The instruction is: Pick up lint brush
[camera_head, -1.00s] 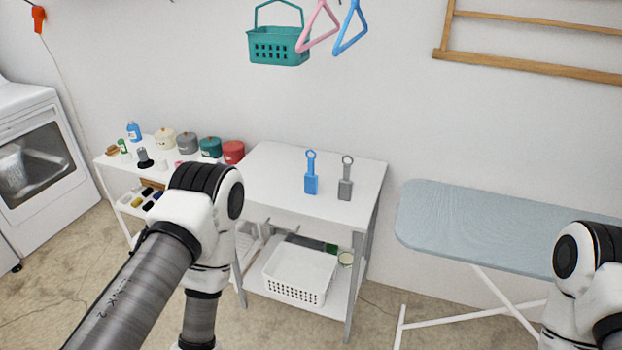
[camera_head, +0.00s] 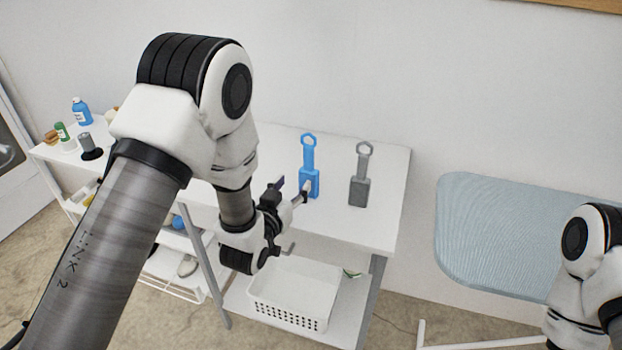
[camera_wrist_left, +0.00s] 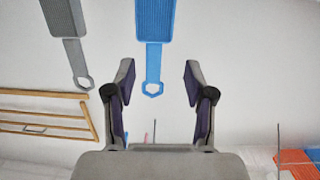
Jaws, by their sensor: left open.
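Two lint brushes, one blue (camera_head: 309,166) and one grey (camera_head: 360,178), lie on the white table (camera_head: 385,215) in the head view, with their ring-ended handles toward the wall. My left gripper (camera_head: 293,188) is open at the table's front edge, close to the blue brush's wide end. In the left wrist view the open, empty jaws (camera_wrist_left: 159,75) line up with the blue brush (camera_wrist_left: 155,40), whose ring shows in the gap between them. The grey brush (camera_wrist_left: 66,35) is to the left there. Only an arm part of my right side shows; its gripper is out of view.
A white basket (camera_head: 295,290) stands on the shelf below the tabletop. A blue ironing board (camera_head: 500,235) is at the right. A white shelf with bottles, including a blue one (camera_head: 82,112), is at the left. The tabletop right of the grey brush is clear.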

